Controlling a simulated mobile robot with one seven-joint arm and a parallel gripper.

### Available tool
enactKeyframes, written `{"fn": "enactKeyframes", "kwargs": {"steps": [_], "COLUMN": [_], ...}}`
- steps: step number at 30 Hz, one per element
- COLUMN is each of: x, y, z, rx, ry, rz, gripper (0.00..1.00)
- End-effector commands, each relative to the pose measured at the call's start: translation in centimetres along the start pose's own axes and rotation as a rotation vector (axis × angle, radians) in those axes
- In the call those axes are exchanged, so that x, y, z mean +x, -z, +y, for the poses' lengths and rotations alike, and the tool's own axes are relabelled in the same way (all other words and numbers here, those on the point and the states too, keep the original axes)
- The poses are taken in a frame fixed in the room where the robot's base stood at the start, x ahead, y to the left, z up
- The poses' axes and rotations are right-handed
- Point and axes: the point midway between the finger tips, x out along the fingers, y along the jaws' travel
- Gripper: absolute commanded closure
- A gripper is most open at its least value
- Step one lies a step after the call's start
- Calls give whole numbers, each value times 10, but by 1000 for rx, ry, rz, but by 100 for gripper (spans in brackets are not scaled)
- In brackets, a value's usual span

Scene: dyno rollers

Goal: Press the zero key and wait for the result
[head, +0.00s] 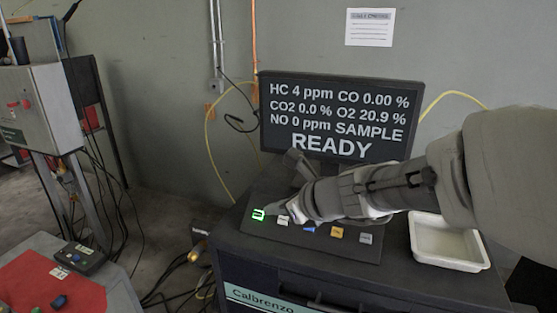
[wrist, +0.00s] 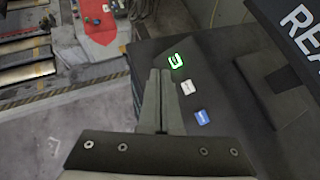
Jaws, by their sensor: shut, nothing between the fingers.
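The row of keys runs along the black console top in front of the monitor. A white key (head: 283,221), a blue key (head: 309,231), an orange key (head: 337,233) and a grey key (head: 365,238) show; their labels are too small to read, so I cannot tell which is zero. A green lit digit, seemingly a 3 (wrist: 176,61), glows at the row's left end (head: 258,214). My gripper (head: 272,208) is shut and empty, its tips (wrist: 160,72) close to the green digit; contact cannot be told. The monitor (head: 333,118) reads HC 4 ppm, CO 0.00 %, NO 0 ppm, SAMPLE, READY.
A white tray (head: 448,242) stands on the cabinet (head: 270,268) right of the keys. Cables lie on the floor at left. A metal stand with a box (head: 45,108) is further left.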

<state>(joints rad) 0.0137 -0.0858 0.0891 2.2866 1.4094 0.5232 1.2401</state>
Motion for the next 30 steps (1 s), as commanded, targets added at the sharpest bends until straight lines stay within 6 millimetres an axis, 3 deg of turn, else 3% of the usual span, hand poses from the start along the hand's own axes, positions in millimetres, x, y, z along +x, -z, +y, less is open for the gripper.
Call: {"fn": "enactKeyframes", "kwargs": {"steps": [7,21,30], "x": [9,52,61], "y": [8,40,45], "z": [-5,-36,-44], "rx": [-1,-2,-4], "ry": [0,0,0], "rz": [1,1,0], "gripper": [100,100,100]}}
